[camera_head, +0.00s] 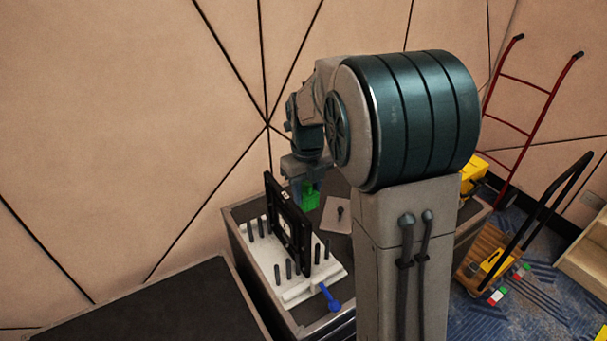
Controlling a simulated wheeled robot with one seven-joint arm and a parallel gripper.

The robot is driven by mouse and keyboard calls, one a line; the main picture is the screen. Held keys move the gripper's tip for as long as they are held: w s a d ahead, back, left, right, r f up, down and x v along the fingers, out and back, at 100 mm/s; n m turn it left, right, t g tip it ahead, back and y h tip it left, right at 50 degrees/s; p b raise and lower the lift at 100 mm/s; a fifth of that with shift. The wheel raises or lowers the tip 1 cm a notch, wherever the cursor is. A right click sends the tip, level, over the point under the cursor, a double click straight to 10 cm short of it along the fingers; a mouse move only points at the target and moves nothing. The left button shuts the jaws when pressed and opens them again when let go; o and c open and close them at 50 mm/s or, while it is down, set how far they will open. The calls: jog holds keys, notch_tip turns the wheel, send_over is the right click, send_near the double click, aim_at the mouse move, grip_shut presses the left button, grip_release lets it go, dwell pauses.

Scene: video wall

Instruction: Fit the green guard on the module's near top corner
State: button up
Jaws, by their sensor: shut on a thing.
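The green guard (310,198) is held in my gripper (307,184), above the table at the back. My gripper points down and is shut on it; the fingertips are small and partly hidden in this view. The module (287,225) is a dark upright panel standing on edge in a white pegged base (325,274). The guard shows just right of the module's upper part, apparently apart from its frame, though the depth between them is hard to tell. My arm hides part of the table to the right.
A blue-handled clamp or lever (330,298) sticks out at the base's front. A light plate with a dark knob (337,215) lies right of the module. A dark flat surface (170,305) is at lower left. A red hand truck (527,105) and wooden cart (487,262) stand right.

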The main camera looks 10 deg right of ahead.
jog(key=b, duration=0.4)
send_over(307, 221)
jog(key=shift+f, duration=2.35)
jog(key=shift+p, duration=0.3)
jog(key=shift+f, duration=0.1)
jog(key=shift+f+b, duration=1.1)
jog(key=shift+f, duration=0.65)
jog(key=shift+f+b, duration=0.3)
jog(key=shift+f, duration=0.2)
jog(key=o, duration=1.5)
